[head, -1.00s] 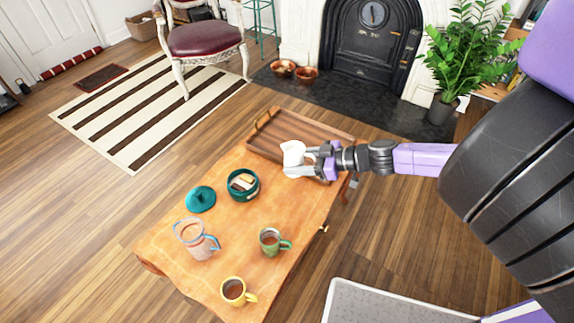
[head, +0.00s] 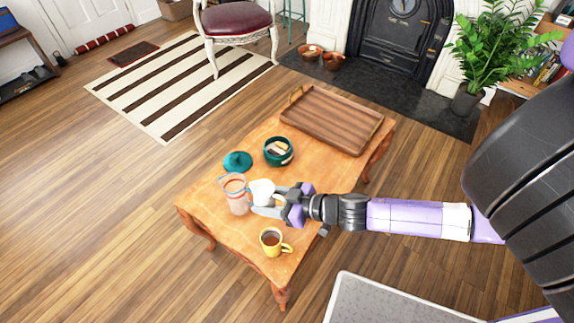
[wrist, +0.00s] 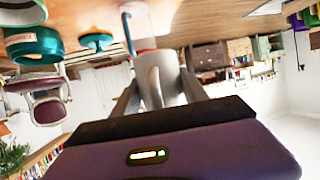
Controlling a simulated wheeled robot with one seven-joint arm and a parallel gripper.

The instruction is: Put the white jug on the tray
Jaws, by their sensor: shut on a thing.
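The white jug (head: 262,191) is held between the fingers of my gripper (head: 268,204), over the front part of the wooden table (head: 250,158). In the wrist view the jug (wrist: 158,78) shows between the two fingers. The brown wooden tray (head: 332,118) lies empty at the table's far right end, well away from my gripper. The jug is close beside the clear pitcher with a blue handle (head: 236,196); I cannot tell whether they touch. Whether the jug rests on the tabletop is unclear.
A yellow mug (head: 272,242) stands at the near edge.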

